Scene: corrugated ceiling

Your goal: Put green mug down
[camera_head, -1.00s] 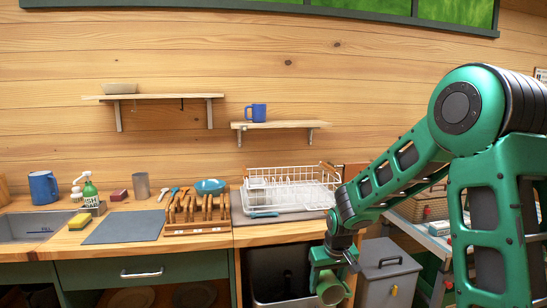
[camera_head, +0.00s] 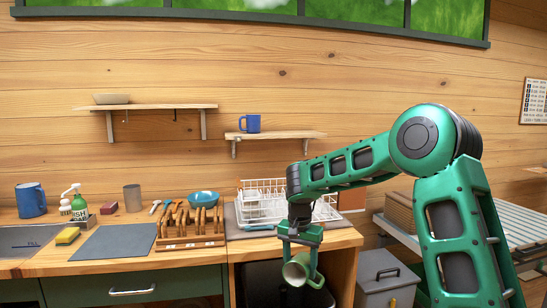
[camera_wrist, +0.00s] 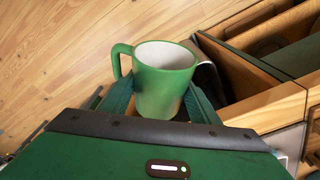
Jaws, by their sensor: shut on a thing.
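The green mug (camera_head: 301,270) is held by my gripper (camera_head: 300,252), tilted, in front of the counter's right end in the head view. In the wrist view the green mug (camera_wrist: 162,80) sits between the two fingers of my gripper (camera_wrist: 160,104), its white inside and its handle at left showing. The fingers press on the sides of the mug. Wooden floor shows beyond it in the wrist view.
The wooden counter (camera_head: 145,262) holds a white dish rack (camera_head: 262,213), a wooden slotted rack (camera_head: 190,243), a blue bowl (camera_head: 203,198) and a grey mat (camera_head: 115,241). A blue mug (camera_head: 251,124) stands on the right wall shelf (camera_head: 285,134). A grey lidded bin (camera_head: 385,280) stands right of the counter.

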